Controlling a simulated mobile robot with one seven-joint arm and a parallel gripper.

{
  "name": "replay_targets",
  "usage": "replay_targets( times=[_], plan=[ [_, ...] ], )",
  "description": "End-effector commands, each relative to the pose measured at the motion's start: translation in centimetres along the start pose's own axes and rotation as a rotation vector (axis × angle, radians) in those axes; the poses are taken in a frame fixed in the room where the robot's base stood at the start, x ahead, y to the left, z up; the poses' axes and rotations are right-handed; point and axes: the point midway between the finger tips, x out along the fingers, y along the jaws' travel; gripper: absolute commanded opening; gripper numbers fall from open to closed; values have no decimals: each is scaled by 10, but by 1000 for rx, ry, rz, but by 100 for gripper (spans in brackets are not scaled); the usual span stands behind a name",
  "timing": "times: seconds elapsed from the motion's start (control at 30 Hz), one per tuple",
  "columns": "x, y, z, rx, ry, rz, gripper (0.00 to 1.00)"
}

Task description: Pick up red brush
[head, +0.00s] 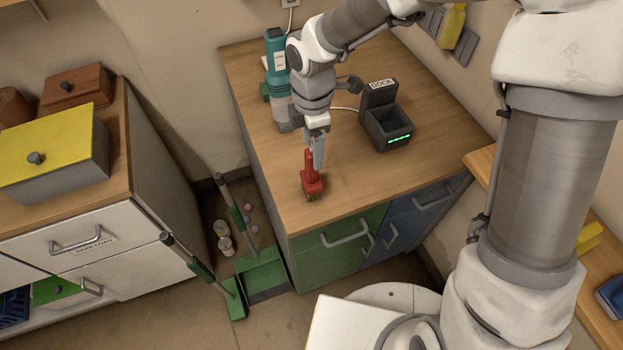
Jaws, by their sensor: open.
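The red brush (312,182) is on the wooden top of the cabinet, near its front edge, with its handle pointing up and back toward my gripper. My gripper (316,155) is right over the handle, pointing down. The jaws are open, with a finger in front of the handle's upper end. Whether the fingers touch the handle cannot be told from this view. The top of the handle is partly hidden by the gripper.
A black dock (385,122) with green lights stands right of the gripper. A teal and grey device (277,75) stands behind left. The counter top (362,184) is clear right of the brush. A green dustpan (262,270) is on the floor at the left.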

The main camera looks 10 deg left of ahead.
Motion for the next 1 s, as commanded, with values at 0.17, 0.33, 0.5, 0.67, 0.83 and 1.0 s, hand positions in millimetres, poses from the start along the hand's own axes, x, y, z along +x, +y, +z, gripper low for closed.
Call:
replay_targets(
  times=[0.17,0.33,0.5,0.67,0.83,1.0],
  plan=[
    [28,-8,-2,-2,0,-6,74],
    [44,-7,-2,-1,0,-3,74],
    [45,-6,-2,0,0,-1,74],
    [45,-6,-2,0,0,-1,58],
    [45,-6,-2,0,0,-1,27],
    [45,-6,-2,0,0,-1,0]
  ],
)
